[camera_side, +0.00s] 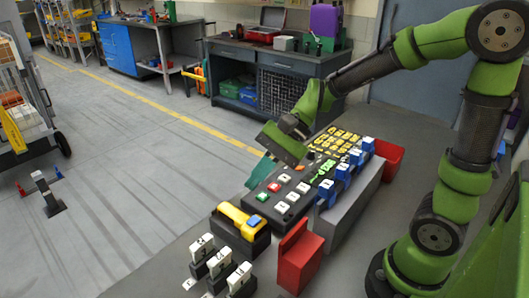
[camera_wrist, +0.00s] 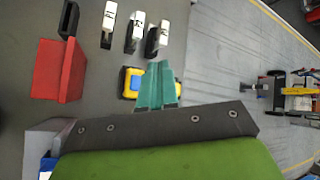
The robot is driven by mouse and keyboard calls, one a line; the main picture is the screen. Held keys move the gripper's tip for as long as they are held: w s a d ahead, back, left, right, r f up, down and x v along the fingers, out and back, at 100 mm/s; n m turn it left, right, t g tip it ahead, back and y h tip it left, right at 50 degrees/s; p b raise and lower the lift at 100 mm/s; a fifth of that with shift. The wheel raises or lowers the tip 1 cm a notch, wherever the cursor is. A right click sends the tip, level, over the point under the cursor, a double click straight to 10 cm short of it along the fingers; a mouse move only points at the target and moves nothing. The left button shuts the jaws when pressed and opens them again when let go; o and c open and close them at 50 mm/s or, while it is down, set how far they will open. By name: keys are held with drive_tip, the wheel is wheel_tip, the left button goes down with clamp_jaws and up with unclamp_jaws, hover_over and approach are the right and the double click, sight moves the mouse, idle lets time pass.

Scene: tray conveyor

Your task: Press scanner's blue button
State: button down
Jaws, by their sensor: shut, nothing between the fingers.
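The scanner (camera_side: 240,215) is a yellow body on a dark base, with a blue button (camera_side: 253,221) on its near right end in the side view. In the wrist view the scanner (camera_wrist: 127,82) lies behind my fingers, which hide its middle; blue shows on its left part. My gripper (camera_side: 256,184) has teal fingers, closed together and empty. In the side view it is above and beyond the scanner, by the far left edge of the button panel, apart from the blue button. The fingertips also show in the wrist view (camera_wrist: 159,66).
A dark panel (camera_side: 262,198) with red, green, white and yellow keys lies beside the scanner. A red bin (camera_side: 300,257), several white-topped blocks (camera_side: 220,262) and blue-and-white units (camera_side: 343,172) on a grey ledge stand close by. Open floor (camera_side: 150,170) lies left.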

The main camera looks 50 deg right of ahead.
sight(258, 218)
drive_tip(key=shift+f, duration=3.85)
drive_tip(key=shift+f, duration=0.4)
drive_tip(key=shift+f, duration=0.4)
drive_tip(key=shift+r, duration=0.85)
drive_tip(key=shift+r, duration=2.5)
